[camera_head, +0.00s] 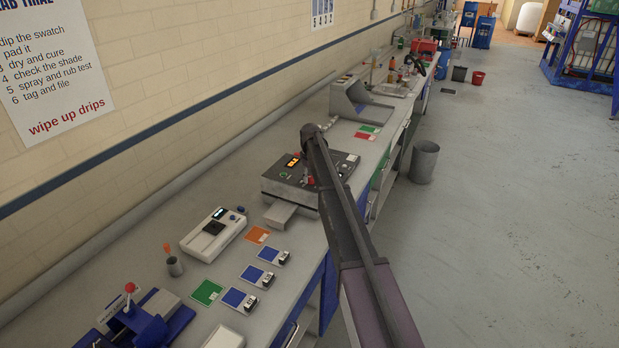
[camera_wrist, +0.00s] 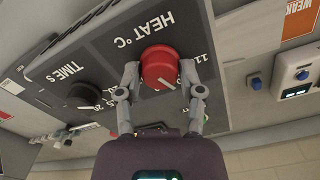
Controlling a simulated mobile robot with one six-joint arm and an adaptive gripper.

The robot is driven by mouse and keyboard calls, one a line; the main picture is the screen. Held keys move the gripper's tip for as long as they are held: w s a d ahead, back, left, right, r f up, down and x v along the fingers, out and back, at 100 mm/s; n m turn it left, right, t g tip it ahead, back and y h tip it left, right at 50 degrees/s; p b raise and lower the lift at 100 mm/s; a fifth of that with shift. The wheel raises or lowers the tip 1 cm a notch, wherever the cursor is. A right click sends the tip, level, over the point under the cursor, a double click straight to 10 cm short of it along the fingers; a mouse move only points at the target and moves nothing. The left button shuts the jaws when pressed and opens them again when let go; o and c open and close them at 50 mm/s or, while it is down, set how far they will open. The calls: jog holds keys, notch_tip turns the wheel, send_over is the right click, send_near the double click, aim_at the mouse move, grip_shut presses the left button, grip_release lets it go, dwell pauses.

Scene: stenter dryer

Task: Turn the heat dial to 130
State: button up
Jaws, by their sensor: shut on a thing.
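The red heat dial (camera_wrist: 159,67) sits on a dark panel marked HEAT °C in the wrist view. My gripper (camera_wrist: 160,78) has a finger on each side of the dial and is shut on it. The dial has a pale pointer line on its face. Numbers beside the dial are partly hidden by the dial and my fingers, so its exact setting cannot be read. In the head view the stenter dryer (camera_head: 283,186) stands on the bench with an orange lit display. My arm reaches over it and hides part of its right side.
A black TIME S dial (camera_wrist: 84,95) is next to the heat dial. A white instrument (camera_head: 213,234) stands nearer on the bench, with several swatch cards in front of it. A grey sloped device (camera_head: 355,104) stands beyond the dryer. The floor to the right is open, with a grey bin (camera_head: 424,162).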

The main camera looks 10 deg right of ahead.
jog(key=o, duration=1.2)
jog(key=shift+f, duration=0.1)
jog(key=shift+r, duration=0.2)
